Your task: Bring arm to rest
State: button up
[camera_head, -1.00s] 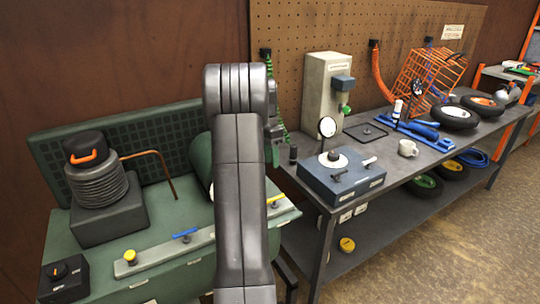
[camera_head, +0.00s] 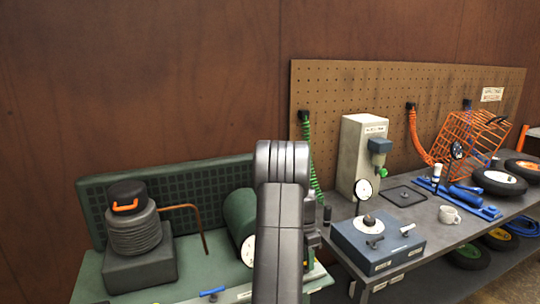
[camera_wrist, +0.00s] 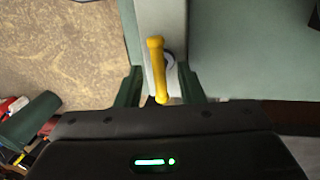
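My arm (camera_head: 282,225) rises in the middle of the head view, in front of the green machine (camera_head: 160,185) and the left end of the workbench. It hides my gripper in that view. In the wrist view my gripper (camera_wrist: 160,78) has its two dark green fingers spread apart. A yellow lever (camera_wrist: 156,68) on a pale strip shows between the fingers in that picture, with clear gaps on both sides. I cannot tell how far it is from the fingertips. Nothing appears held.
The workbench (camera_head: 425,218) on the right bears a blue-grey box (camera_head: 375,245) with a dial, a grey column machine (camera_head: 358,155), a white mug (camera_head: 449,215), an orange basket (camera_head: 468,138) and tires (camera_head: 499,181). A pegboard (camera_head: 345,85) stands behind. The brown wall above the green machine is bare.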

dwell(0.4)
notch_tip(320, 180, up, 14)
jog(key=w+a, duration=0.1)
jog(key=w, duration=0.2)
jog(key=s+f, duration=0.1)
jog(key=f, duration=0.3)
jog(key=s+f, duration=0.1)
jog(key=f, duration=0.4)
jog(key=s+d+f, duration=0.1)
jog(key=f, duration=0.3)
jog(key=shift+f, duration=0.25)
jog(key=shift+f+n, duration=0.25)
jog(key=shift+n, duration=0.55)
jog(key=n+p, duration=0.1)
jog(key=n, duration=0.1)
jog(key=n+h, duration=0.1)
jog(key=n, duration=0.1)
jog(key=shift+a+r+n+t+p, duration=0.1)
jog(key=shift+a+n+t+p, duration=0.05)
jog(key=shift+n+t+p, duration=0.45)
jog(key=shift+n+p, duration=0.3)
jog(key=shift+n, duration=0.8)
